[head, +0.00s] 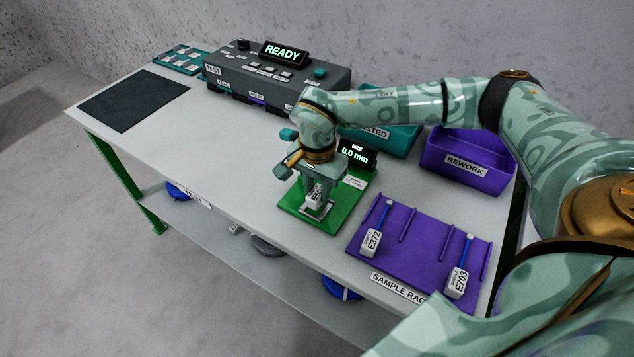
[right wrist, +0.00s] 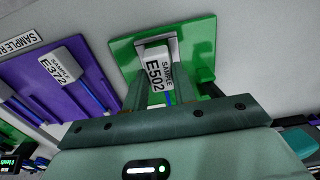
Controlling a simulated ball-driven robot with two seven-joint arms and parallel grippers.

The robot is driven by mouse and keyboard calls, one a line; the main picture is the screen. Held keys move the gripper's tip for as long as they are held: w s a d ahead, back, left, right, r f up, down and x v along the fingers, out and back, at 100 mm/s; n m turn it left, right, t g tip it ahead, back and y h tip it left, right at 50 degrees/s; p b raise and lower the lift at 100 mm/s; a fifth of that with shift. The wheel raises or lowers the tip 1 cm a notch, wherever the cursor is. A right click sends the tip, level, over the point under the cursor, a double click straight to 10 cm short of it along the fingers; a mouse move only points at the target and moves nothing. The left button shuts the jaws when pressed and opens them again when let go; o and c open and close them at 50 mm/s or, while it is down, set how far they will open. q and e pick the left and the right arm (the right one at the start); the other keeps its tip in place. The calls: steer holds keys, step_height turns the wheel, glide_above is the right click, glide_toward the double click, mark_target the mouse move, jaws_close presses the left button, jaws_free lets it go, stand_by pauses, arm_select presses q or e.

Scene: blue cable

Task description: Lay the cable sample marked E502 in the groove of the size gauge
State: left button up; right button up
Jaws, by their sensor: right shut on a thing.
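The cable sample marked E502 shows its white tag (head: 315,193) over the green size gauge (head: 337,219) in the head view. In the right wrist view the tag (right wrist: 158,72) hangs out past the jaws, with a short bit of blue cable beside it, over the green plate (right wrist: 198,42). My right gripper (head: 314,178) is above the gauge, shut on the sample's cable, which the jaws mostly hide. The gauge's display reads 0.0 mm. The groove is hidden by the gripper, and I cannot tell whether the cable touches it. My left gripper is not in view.
The purple sample rack (head: 405,243) to the right holds samples E372 (head: 371,241) and E703 (head: 457,282). The purple rework bin (head: 465,165) and a teal bin (head: 395,140) stand behind. A grey tester (head: 275,80) reads READY.

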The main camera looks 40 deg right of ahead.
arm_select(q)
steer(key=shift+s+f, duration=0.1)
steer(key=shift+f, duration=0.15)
arm_select(e)
steer(key=shift+f, duration=1.2)
stand_by(0.3)
steer(key=o, duration=1.1)
step_height(320, 180, up, 8)
steer(key=p, duration=0.6)
steer(key=shift+r, duration=0.15)
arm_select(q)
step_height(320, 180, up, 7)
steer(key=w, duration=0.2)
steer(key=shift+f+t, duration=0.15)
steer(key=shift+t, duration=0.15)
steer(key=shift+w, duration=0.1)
